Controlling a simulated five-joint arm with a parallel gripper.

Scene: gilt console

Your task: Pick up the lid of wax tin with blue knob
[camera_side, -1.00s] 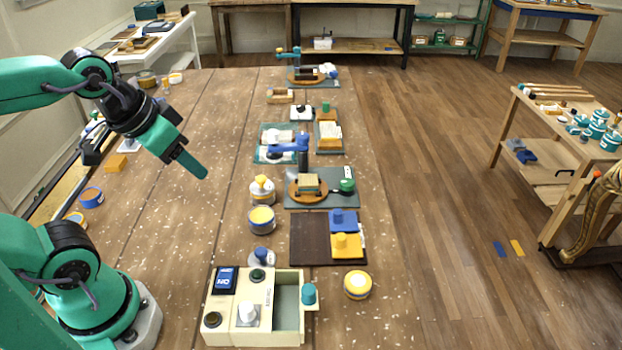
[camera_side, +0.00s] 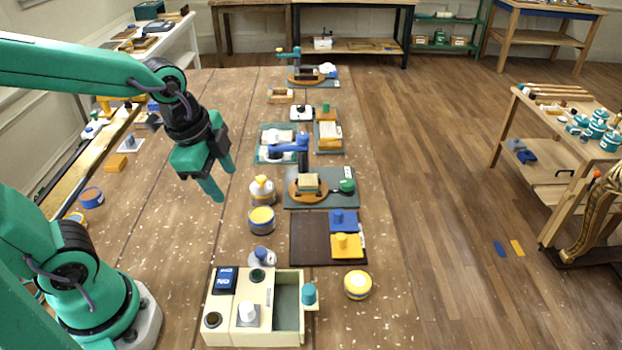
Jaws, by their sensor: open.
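A grey disc-shaped lid with a blue knob (camera_side: 262,255) lies on the bench, just behind the cream box. A round blue tin with yellow contents (camera_side: 261,221) stands uncovered right behind it; I take these for the wax tin and its lid. My gripper (camera_side: 224,184) is open and empty. It hangs in the air with its fingers pointing down, to the left of and farther back than the lid, touching nothing. Nothing hides the lid's knob.
The cream box (camera_side: 253,335) with knobs and a drawer stands in front of the lid. A yellow-topped jar (camera_side: 262,190) stands behind the tin. To the right are a dark board (camera_side: 308,253) with blue and yellow blocks and a yellow-lidded tin (camera_side: 358,285). The bench left of the lid is clear.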

